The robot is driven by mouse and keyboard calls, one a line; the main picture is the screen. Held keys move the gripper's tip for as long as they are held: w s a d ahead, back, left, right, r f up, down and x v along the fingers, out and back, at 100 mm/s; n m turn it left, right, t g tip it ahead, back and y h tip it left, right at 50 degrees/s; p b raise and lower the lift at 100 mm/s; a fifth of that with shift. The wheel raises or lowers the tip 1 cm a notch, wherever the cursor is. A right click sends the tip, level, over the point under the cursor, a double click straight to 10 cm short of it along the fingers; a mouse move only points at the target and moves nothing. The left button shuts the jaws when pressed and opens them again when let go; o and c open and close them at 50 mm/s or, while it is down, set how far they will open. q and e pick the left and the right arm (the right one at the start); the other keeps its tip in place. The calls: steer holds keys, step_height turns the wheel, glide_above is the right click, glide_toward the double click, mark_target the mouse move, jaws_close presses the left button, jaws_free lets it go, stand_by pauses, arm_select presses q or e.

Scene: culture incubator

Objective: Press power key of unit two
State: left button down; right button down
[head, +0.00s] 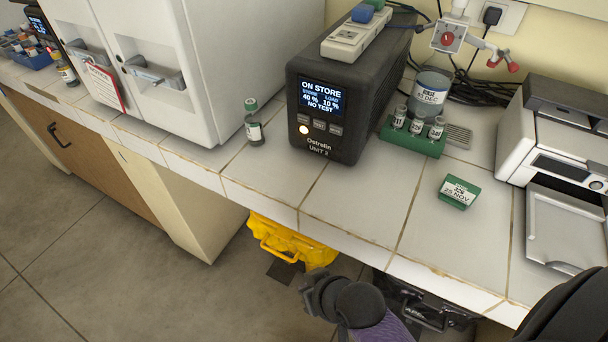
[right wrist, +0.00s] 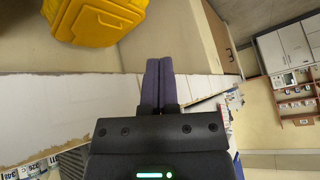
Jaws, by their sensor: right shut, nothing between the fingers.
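Unit two (head: 345,100) is a dark box on the tiled counter, its front marked "UNIT 2". Its lit screen (head: 321,98) reads ON STORE, 40 %, 10 % and NO TEST. Below the screen is a row of small grey keys (head: 319,125), and under the left one a round, glowing button (head: 303,130). My right gripper (head: 312,288) is below and in front of the counter edge, well apart from the unit. In the right wrist view its two fingers (right wrist: 160,85) are together and empty; unit two is not recognisable there. My left gripper is not in view.
A capped vial (head: 253,125) stands left of the unit. A green vial rack (head: 412,138), a green labelled box (head: 459,192) and a printer (head: 560,150) are to the right. A power strip (head: 352,36) lies on top. A yellow bin (head: 290,245) is under the counter. Tiles before the unit are clear.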

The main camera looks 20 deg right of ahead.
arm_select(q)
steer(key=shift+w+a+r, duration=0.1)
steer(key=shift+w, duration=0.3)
arm_select(e)
steer(key=w+d+r+m+t+h, duration=0.1)
steer(key=w+r+m+t+h, duration=0.4)
steer(key=w+r+m+t, duration=0.8)
steer(key=w+r, duration=0.2)
steer(key=w, duration=0.3)
steer(key=shift+w+d+r+m+t, duration=0.2)
steer(key=shift+r+m+t, duration=0.1)
steer(key=shift+t, duration=0.1)
steer(key=shift+d, duration=0.1)
